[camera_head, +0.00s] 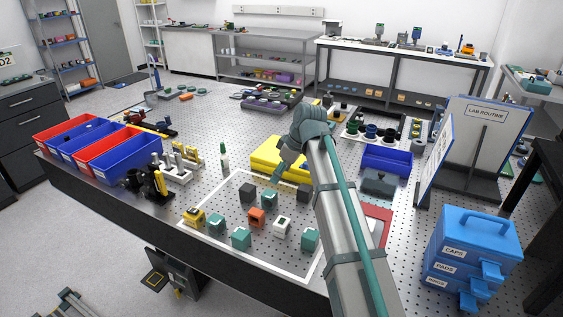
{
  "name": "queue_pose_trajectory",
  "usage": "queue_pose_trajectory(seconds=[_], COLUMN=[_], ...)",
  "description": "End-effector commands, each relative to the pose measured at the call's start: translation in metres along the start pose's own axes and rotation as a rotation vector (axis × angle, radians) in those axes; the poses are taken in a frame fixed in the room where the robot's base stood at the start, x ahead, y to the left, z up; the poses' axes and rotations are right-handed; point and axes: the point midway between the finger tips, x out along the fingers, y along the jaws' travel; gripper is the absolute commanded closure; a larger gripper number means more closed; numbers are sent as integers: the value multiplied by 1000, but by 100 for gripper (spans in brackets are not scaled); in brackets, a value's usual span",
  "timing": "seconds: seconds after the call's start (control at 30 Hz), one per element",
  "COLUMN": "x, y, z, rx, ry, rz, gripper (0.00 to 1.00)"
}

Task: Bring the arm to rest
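My arm (340,220) reaches from the bottom right up over the perforated table, bends at a grey-teal joint, and its end points down. Inside the outline stand several small blocks: dark ones (247,193), teal ones (241,237), an orange one (256,217), a white one (282,226) and a yellow one (194,218).
Red and blue bins (104,146) line the left edge. A blue drawer cabinet (476,243) and a "LAB ROUTINE" board (487,116) stand at right. A blue tray (387,159) and a red item (380,222) lie beside my arm. The table's middle left is fairly clear.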

Motion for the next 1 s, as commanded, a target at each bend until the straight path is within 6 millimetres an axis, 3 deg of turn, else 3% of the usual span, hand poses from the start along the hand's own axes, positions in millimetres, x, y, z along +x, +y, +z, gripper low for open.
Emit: queue_pose_trajectory(seconds=[0.27, 0.93, 1.0], x=[20, 122, 117], y=[-1, 0, 1], z=[0, 0, -2], rx=[0, 0, 0], ry=[-1, -1, 1], rz=[-2, -1, 2], gripper=[30, 30, 30])
